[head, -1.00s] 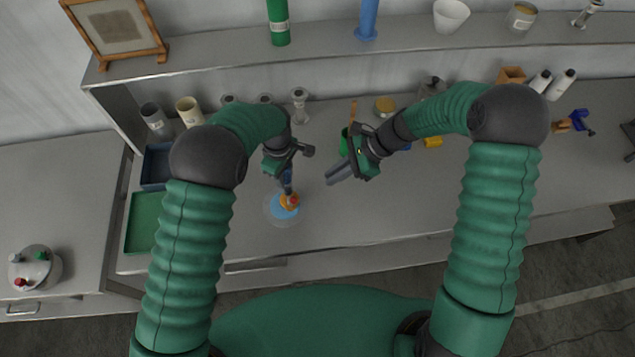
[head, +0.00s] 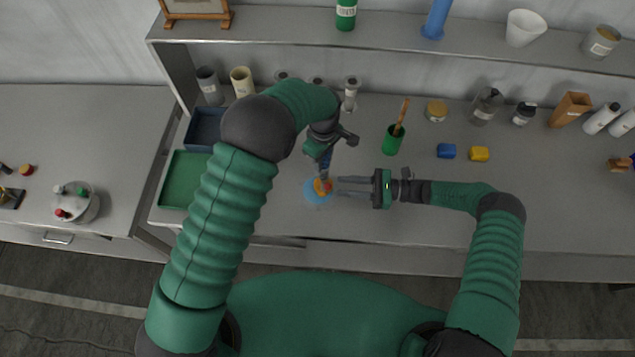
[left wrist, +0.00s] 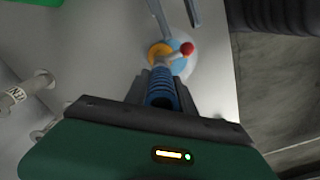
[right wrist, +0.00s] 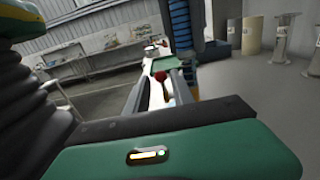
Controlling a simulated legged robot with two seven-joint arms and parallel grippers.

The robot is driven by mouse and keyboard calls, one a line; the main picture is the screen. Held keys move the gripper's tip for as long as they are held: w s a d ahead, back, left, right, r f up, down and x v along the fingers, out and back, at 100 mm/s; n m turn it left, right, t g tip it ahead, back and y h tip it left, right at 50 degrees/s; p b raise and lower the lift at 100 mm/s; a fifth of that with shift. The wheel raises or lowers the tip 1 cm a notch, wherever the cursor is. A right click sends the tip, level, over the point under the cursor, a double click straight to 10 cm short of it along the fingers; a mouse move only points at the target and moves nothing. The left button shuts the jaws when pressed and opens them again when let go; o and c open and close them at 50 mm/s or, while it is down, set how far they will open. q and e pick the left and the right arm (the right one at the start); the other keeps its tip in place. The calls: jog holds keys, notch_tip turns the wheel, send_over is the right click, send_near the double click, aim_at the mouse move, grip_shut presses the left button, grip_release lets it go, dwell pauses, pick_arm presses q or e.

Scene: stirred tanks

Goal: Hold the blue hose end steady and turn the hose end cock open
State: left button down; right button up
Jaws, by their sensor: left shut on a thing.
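The blue ribbed hose end (left wrist: 162,90) is clamped in my left gripper (head: 325,160) above the bench. At its lower end is the hose end cock (head: 322,186), with an orange-yellow part (left wrist: 160,50) and a red knob (left wrist: 187,48). A pale blue round dish (head: 312,196) is below it. My right gripper (head: 340,187) is open, its fingers pointing left at the cock. In the right wrist view the red knob (right wrist: 160,76) appears between the spread fingers, with the blue hose (right wrist: 181,25) beyond. Whether the fingers touch the knob is unclear.
A green tray (head: 180,180) and dark blue tray (head: 205,127) lie at left. A green cup (head: 392,142), blue block (head: 446,151) and yellow block (head: 479,154) stand behind my right gripper. A raised shelf (head: 390,45) spans the back.

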jog(key=a, duration=0.9)
jog(key=shift+d, duration=0.1)
grip_shut()
